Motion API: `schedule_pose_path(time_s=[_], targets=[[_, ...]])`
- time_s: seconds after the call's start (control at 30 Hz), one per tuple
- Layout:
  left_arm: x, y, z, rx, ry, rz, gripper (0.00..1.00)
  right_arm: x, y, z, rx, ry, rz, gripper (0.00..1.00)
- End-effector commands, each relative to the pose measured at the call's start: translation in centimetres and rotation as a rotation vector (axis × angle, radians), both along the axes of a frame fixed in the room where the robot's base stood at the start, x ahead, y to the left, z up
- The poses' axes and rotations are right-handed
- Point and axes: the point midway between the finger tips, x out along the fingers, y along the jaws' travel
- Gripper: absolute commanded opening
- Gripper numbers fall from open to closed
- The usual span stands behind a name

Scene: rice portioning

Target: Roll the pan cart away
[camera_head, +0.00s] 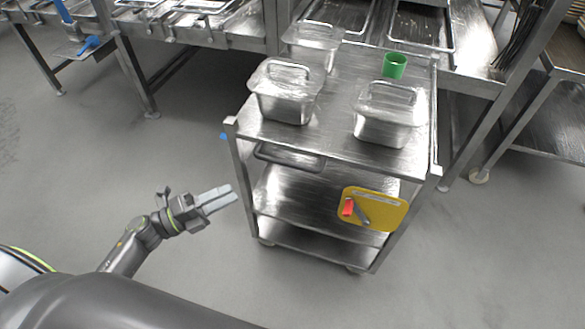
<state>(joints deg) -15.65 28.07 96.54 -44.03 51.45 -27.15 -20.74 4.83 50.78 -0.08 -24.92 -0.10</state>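The pan cart (340,160) is a steel cart with a top and lower shelves, standing at the centre right. Three lidded steel pans stand on its top: one at the left (285,105), one at the right (384,130) and one at the back (313,62). A green cup (394,66) stands near the back edge. A handle bar (289,158) shows below the top on the near side. My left gripper (232,193) is left of the cart's near-left post, its fingers close together and nothing visible between them. My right gripper is not in view.
Steel counters (225,32) run along the back, close behind the cart. A steel rack (550,115) stands at the right. The grey floor (70,170) is clear at left.

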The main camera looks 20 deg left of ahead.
Motion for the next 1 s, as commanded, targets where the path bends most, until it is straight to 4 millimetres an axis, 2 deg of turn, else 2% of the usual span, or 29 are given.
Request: schedule_pose_path(time_s=[0.17,0.7,1.0], targets=[[1.8,-1.9,0.7,-0.006,-0.001,0.003,0.36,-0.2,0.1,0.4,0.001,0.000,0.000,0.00],[9.5,-10.2,2.1,-0.009,0.004,0.005,0.36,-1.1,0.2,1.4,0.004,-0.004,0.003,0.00],[11.3,-12.3,2.3,-0.005,0.004,0.005,0.36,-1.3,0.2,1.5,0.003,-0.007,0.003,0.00]])
